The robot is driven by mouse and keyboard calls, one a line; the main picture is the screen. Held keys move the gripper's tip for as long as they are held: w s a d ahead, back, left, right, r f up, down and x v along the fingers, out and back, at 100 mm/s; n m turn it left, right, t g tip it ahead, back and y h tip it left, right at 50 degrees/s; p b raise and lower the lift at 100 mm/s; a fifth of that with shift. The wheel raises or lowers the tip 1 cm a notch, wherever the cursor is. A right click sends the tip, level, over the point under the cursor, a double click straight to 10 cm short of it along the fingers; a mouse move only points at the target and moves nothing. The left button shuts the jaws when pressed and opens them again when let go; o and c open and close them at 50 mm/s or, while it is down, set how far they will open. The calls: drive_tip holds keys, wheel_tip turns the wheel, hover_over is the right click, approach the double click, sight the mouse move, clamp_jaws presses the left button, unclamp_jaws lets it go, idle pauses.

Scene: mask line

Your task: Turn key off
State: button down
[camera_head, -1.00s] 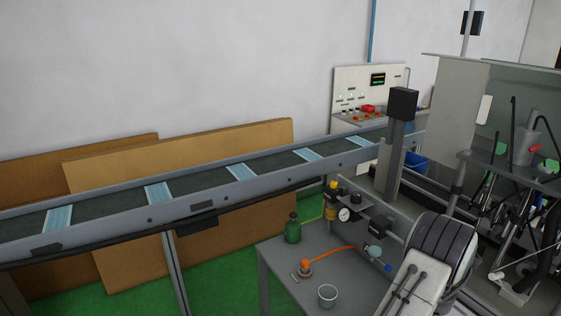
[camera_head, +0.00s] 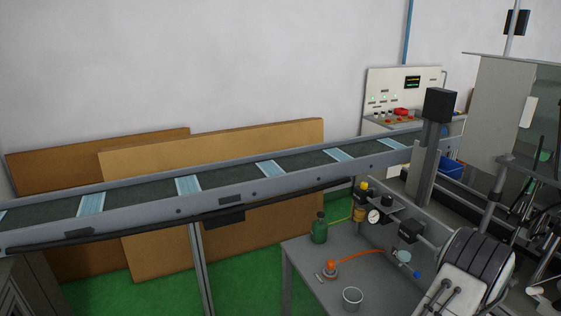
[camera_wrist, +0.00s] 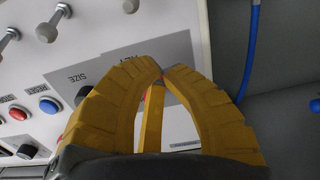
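My gripper (camera_wrist: 162,74) has yellow ribbed fingers, and their tips come together in front of a light control panel (camera_wrist: 110,15) in the wrist view. I see nothing clearly held between the tips. The panel lettering is upside down; a grey label area (camera_wrist: 120,65) reads "SIZE". A red button (camera_wrist: 18,113) and a blue button (camera_wrist: 48,105) sit at its left. No key can be made out; the fingers hide part of the panel. A small red patch shows between the fingers. My gripper is not in the head view.
A conveyor (camera_head: 230,199) carrying blue masks crosses the head view. A control console (camera_head: 400,92) stands by the wall behind its right end. A grey table (camera_head: 310,270) holds a green bottle (camera_head: 319,230) and a cup (camera_head: 352,298). A blue hose (camera_wrist: 250,45) runs beside the panel.

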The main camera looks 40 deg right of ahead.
wheel_tip(320, 180, down, 3)
drive_tip(key=shift+r+b, duration=0.2)
drive_tip(key=shift+b, duration=0.75)
drive_tip(key=shift+a+f, duration=0.1)
drive_tip(key=shift+a+f, duration=0.1)
drive_tip(key=shift+f, duration=0.05)
drive_tip(key=shift+s+d, duration=0.45)
drive_tip(key=shift+d, duration=0.15)
idle(0.7)
